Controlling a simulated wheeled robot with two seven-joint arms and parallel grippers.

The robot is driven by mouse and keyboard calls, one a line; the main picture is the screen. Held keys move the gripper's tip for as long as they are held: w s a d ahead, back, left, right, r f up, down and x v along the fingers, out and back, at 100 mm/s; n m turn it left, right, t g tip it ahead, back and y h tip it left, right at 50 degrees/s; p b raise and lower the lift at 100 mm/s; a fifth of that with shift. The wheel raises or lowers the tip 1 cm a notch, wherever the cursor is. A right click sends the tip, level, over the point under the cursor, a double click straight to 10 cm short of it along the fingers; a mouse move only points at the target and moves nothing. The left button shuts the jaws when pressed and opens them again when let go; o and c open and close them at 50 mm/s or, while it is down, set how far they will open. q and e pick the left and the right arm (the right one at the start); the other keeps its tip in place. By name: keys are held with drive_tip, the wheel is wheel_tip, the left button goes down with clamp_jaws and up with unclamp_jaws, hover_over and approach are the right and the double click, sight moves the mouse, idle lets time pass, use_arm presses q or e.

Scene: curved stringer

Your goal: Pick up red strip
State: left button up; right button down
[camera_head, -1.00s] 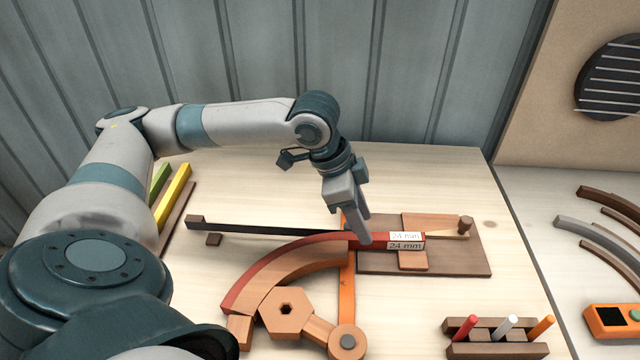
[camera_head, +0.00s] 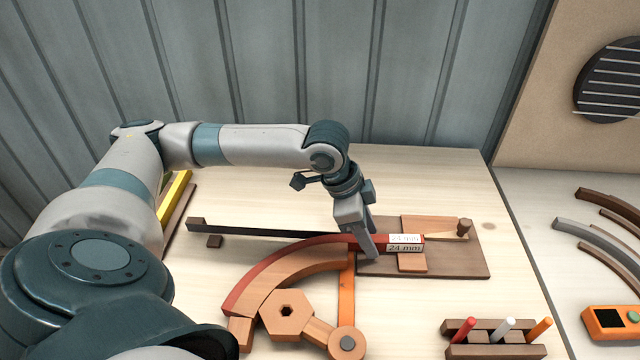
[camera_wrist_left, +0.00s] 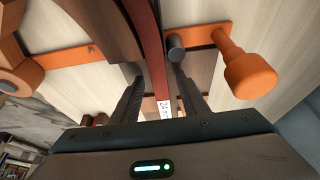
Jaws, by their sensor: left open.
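The red strip (camera_head: 256,275) curves along the outer side of a wooden curved form (camera_head: 292,268) on the table. Its straight right end has a white "24 mm" label (camera_head: 405,247). My left gripper (camera_head: 369,250) points down at the strip just left of the label. In the left wrist view, the open fingers (camera_wrist_left: 159,88) stand on either side of the red strip (camera_wrist_left: 151,50), with gaps showing between. I cannot tell from these views how far down the fingertips reach. My right gripper is not in view.
An orange bar (camera_head: 346,290) crosses under the form. An orange knob (camera_wrist_left: 248,72) and a grey peg (camera_wrist_left: 175,46) stand close by the right finger in the wrist view. A brown board (camera_head: 465,265) lies under the labelled end. A peg rack (camera_head: 495,350) sits at front right.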

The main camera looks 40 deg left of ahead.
use_arm(q)
clamp_jaws()
drive_tip(key=shift+r, duration=0.2)
